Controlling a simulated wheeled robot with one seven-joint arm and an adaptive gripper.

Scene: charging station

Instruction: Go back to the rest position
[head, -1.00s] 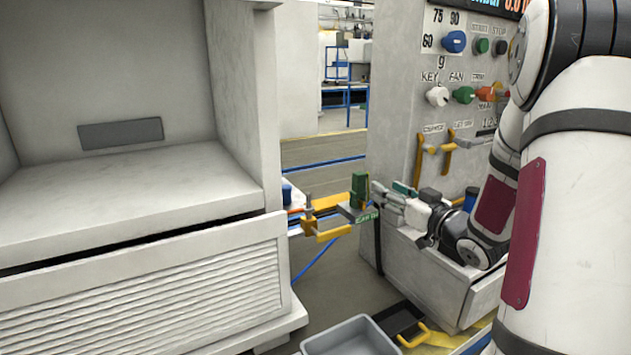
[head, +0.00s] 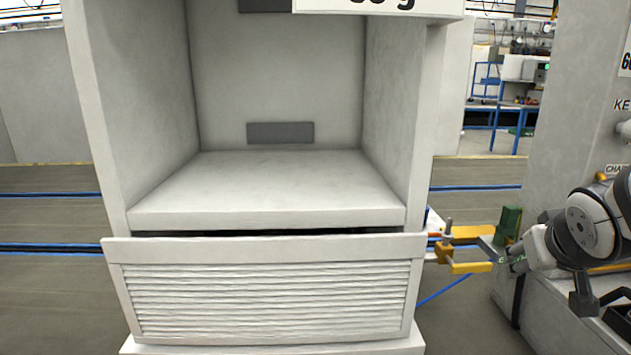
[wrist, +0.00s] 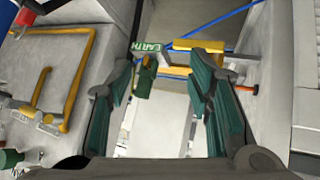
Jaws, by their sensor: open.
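My gripper (wrist: 160,68) is open, its two green-padded fingers apart with nothing held between them in the wrist view. In the head view my gripper (head: 517,258) is at the right, small and partly hidden, beside the earth clamp. The earth clamp has a green block (head: 508,222) and a yellow bar (head: 470,267). In the wrist view its green block (wrist: 145,80) and a label reading EARTH (wrist: 147,47) lie beyond the gap between my fingertips. Whether a finger touches the clamp I cannot tell.
A grey cabinet (head: 265,190) with an open bay and a ribbed drawer front (head: 270,300) fills the middle. The control panel (head: 575,120) stands at the right edge. Floor is open on the left.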

